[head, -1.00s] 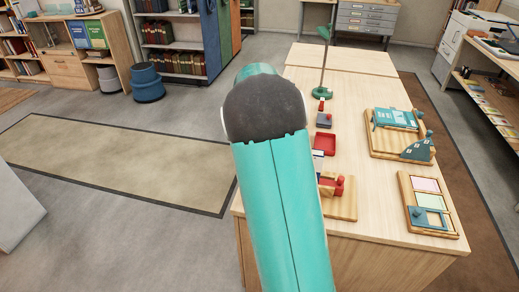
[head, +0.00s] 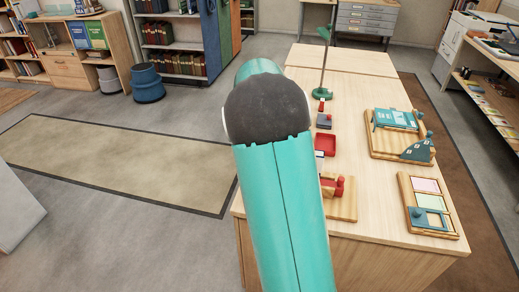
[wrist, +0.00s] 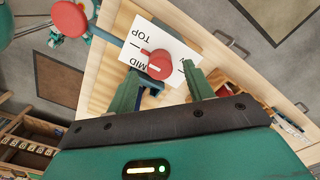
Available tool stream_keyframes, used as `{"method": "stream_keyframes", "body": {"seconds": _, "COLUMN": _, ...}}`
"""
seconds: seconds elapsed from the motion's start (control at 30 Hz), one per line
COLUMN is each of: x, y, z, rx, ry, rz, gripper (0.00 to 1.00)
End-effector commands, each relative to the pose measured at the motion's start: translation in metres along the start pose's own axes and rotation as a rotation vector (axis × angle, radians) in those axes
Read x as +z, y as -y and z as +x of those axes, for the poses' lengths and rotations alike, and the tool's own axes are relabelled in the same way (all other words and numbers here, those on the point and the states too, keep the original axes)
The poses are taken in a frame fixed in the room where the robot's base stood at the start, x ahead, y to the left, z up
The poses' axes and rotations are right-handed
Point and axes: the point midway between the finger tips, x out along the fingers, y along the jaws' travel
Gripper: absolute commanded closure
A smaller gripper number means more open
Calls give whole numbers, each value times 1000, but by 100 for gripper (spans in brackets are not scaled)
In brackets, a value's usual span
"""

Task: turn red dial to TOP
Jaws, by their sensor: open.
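The red dial (wrist: 157,65) sits on a white card (wrist: 180,48) in the wrist view. The words TOP and MID show on the card; a third label is mostly hidden by the right finger. A short white mark shows on the dial's face, but I cannot tell firmly which label it points to. My gripper (wrist: 162,75) is open, its two green fingers on either side of the dial as seen in the picture; contact is not clear. In the head view my arm hides the dial and gripper.

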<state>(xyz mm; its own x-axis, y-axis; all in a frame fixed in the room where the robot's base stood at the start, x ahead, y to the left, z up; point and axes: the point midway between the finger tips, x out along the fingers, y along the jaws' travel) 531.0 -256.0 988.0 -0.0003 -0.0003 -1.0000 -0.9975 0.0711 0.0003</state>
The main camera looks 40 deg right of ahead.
Motion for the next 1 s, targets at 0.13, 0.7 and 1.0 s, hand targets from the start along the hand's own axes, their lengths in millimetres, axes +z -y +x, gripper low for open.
{"method": "stream_keyframes", "body": {"seconds": 0.13, "x": 0, "y": 1, "z": -34, "rx": -6, "ry": -2, "rz": 0, "gripper": 48}}
{"method": "stream_keyframes", "body": {"seconds": 0.7, "x": 0, "y": 0, "z": -117, "rx": -1, "ry": 0, "rz": 0, "gripper": 48}}
{"method": "stream_keyframes", "body": {"seconds": 1.0, "x": 0, "y": 0, "z": -117, "rx": -1, "ry": 0, "rz": 0, "gripper": 48}}
